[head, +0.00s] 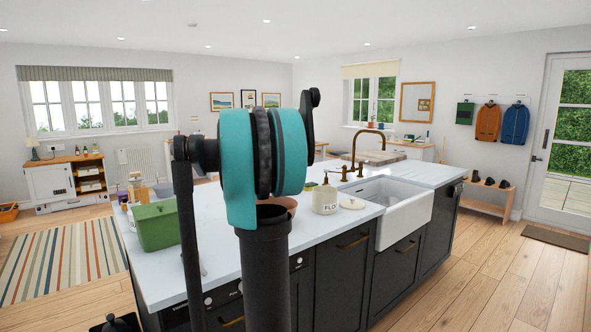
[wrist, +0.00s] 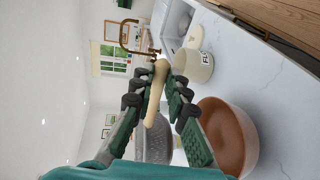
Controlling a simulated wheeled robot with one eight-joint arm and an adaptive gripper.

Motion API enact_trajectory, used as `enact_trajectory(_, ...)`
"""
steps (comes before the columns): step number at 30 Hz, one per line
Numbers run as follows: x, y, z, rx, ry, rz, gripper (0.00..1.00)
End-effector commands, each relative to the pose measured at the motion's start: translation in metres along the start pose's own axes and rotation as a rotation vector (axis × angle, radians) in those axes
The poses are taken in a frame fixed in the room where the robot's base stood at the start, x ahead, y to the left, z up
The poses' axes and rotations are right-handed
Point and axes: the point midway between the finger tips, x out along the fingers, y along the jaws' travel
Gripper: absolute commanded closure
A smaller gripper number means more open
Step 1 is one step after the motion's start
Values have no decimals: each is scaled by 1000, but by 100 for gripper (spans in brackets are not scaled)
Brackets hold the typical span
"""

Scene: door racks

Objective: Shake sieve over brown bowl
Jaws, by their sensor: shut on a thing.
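My gripper (wrist: 157,93) is shut on the pale handle (wrist: 156,97) of the sieve, which lies between the two dark green fingers. The sieve's grey mesh bowl (wrist: 152,147) shows beyond the handle, partly behind the fingers. The brown bowl (wrist: 230,137) stands on the white worktop, beside the right finger in the wrist view. The wrist picture is turned sideways, and the sieve appears raised off the worktop. I cannot tell whether it is directly above the bowl. In the head view my arm hides the sieve, the gripper and most of the brown bowl (head: 288,204).
A flour jar (head: 325,199) stands near the bowl, with its lid (head: 351,203) beside it. A white sink (head: 402,207) with a brass tap (head: 366,147) is further right. A green bin (head: 156,226) stands at the worktop's left end.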

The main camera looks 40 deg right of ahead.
Motion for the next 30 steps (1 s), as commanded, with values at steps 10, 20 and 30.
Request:
enact_trajectory(10,9,-52,2,30,6,-1,100)
enact_trajectory(20,14,-74,2,30,6,-1,100)
enact_trajectory(30,17,-92,2,30,6,-1,100)
